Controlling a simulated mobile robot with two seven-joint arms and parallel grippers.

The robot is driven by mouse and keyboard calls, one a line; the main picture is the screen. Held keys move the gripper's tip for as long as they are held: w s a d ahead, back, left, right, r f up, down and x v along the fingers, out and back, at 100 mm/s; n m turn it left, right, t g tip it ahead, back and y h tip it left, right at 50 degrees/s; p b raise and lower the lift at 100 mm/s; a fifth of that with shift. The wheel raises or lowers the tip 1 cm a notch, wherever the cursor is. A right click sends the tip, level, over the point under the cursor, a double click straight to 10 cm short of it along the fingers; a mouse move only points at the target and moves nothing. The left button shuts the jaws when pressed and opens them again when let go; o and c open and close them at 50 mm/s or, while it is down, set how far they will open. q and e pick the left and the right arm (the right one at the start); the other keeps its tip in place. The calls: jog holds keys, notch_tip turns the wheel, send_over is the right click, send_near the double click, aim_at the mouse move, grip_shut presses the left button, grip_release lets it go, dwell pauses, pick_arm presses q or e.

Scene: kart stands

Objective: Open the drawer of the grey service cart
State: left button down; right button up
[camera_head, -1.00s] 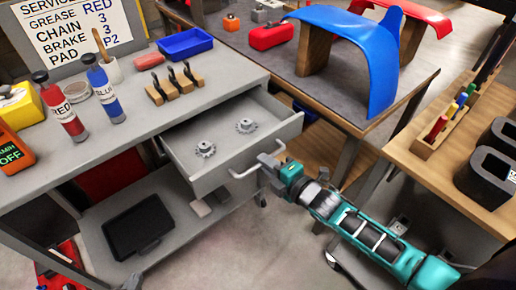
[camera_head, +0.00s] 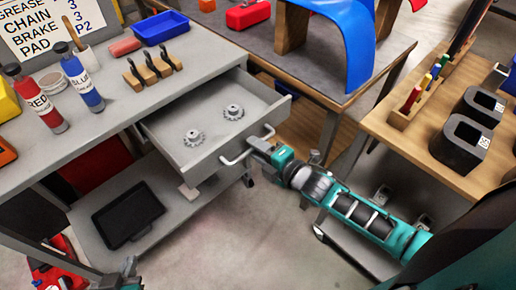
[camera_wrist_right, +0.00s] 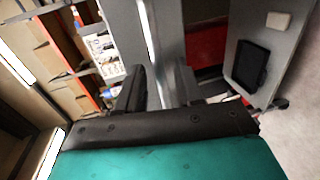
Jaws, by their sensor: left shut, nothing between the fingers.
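The grey service cart (camera_head: 215,58) stands at left. Its drawer (camera_head: 178,152) is pulled out, with two small gears inside. A light bar handle (camera_head: 234,159) is on the drawer front. My right gripper (camera_head: 262,145) reaches in from the right and is at this handle. In the right wrist view, its dark fingers (camera_wrist_right: 158,88) stand on either side of a pale bar, the handle (camera_wrist_right: 149,40), and appear shut on it. My left gripper (camera_head: 125,272) barely shows at the bottom left edge, shut and empty, away from the drawer.
Bottles, a blue tray (camera_head: 160,29) and tools stand on the cart top. A black tablet (camera_head: 128,215) lies on its lower shelf. A wooden table (camera_head: 425,150) with dark holders is at right. Floor (camera_head: 225,235) is clear in front of the drawer.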

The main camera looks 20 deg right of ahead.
jog(key=v, duration=1.3)
jog(key=shift+p, duration=0.45)
jog(key=shift+a+f, duration=0.1)
jog(key=s+a+f+m+g+h, duration=0.1)
jog(key=a+f+m+g, duration=0.1)
jog(key=m, duration=0.7)
jog(key=s+a+f+m+g+h, duration=0.1)
jog(key=s+a+f+m+h, duration=0.1)
jog(key=m, duration=0.8)
jog(key=shift+a+f+g, duration=0.4)
jog(key=shift+a+f, duration=0.4)
jog(key=shift+f, duration=0.05)
